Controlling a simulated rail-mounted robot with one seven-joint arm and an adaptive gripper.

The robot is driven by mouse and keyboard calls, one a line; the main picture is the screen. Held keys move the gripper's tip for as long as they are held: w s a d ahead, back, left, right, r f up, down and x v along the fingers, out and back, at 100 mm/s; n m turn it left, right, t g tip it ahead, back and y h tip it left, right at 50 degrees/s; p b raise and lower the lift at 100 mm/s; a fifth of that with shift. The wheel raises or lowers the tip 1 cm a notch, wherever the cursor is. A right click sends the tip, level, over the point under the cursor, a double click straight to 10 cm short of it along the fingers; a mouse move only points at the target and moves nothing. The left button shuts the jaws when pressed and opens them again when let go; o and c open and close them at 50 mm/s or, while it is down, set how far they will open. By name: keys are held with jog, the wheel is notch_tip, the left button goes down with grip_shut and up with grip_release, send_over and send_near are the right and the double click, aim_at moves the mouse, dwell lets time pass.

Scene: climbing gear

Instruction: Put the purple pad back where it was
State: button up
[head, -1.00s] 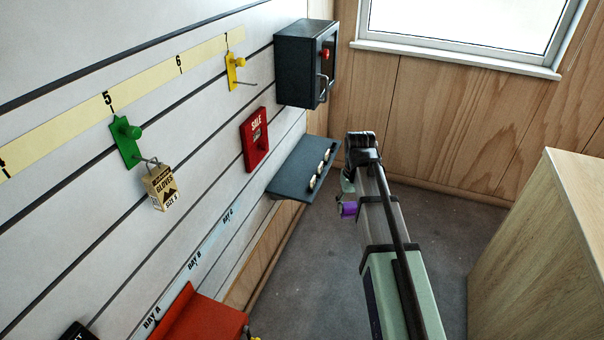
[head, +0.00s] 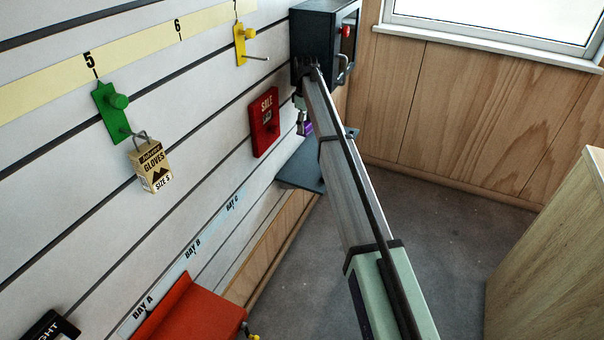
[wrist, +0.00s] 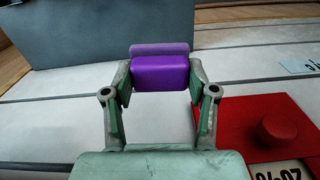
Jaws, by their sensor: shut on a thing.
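The purple pad (wrist: 160,72) is a small purple block with a paler upper edge. My gripper (wrist: 160,76) is shut on it, one finger at each side, in the wrist view. In the head view my gripper (head: 303,122) is beside the slatted wall, between the red SALE panel and the dark box, above the dark shelf. Only a sliver of the purple pad (head: 305,129) shows there, and my arm hides part of the shelf. I cannot tell whether the pad touches anything beyond my fingers.
The red SALE panel (head: 265,122) sits left of my gripper; its knob (wrist: 279,134) is close at right in the wrist view. A dark box (head: 312,40) is above, a dark grey shelf (head: 300,172) below. Green (head: 112,110) and yellow (head: 241,45) hooks and a red shelf (head: 190,312) are further left.

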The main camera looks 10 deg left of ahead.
jog(key=shift+w+a+n, duration=0.3)
jog(key=shift+w+a, duration=0.3)
jog(key=shift+w, duration=0.1)
jog(key=shift+w+a+f, duration=0.1)
jog(key=shift+a+f, duration=0.05)
notch_tip(320, 180, down, 20)
jog(key=shift+r+p, duration=0.2)
jog(key=shift+p, duration=0.75)
jog(key=shift+f, duration=0.15)
jog(key=o, duration=1.1)
notch_tip(320, 180, up, 12)
jog(key=b, duration=0.1)
jog(key=shift+b, duration=0.3)
